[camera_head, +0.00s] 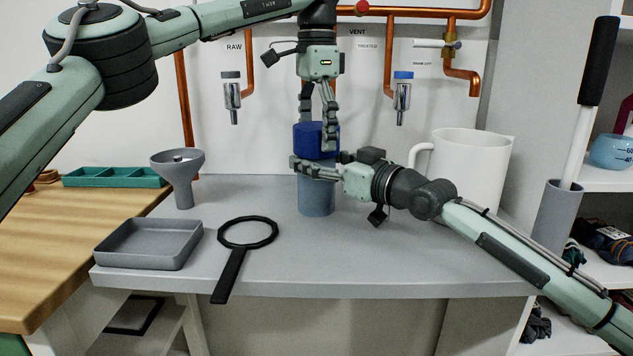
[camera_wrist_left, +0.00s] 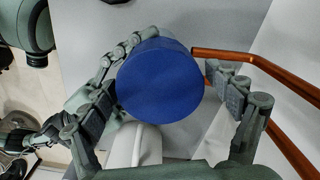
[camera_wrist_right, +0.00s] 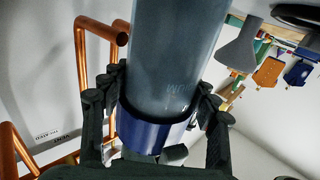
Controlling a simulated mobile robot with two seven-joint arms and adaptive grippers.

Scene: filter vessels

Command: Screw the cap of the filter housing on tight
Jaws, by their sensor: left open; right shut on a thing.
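The filter housing (camera_head: 317,198) is a blue-grey cylinder upright on the grey counter, with its dark blue cap (camera_head: 313,138) on top. The cap fills the middle of the left wrist view (camera_wrist_left: 160,80). My right gripper (camera_head: 305,168) comes in from the right and is shut on the housing just below the cap; its fingers flank the body in the right wrist view (camera_wrist_right: 155,105). My left gripper (camera_head: 320,118) points down over the cap. It is open, with its fingers on both sides of the cap; a gap shows on the right side in the left wrist view.
A black ring wrench (camera_head: 247,233) and a grey tray (camera_head: 149,243) lie on the counter at the left, near a grey funnel (camera_head: 178,175). A white jug (camera_head: 470,170) stands behind my right arm. Taps and copper pipes (camera_head: 389,55) line the wall. The front middle counter is clear.

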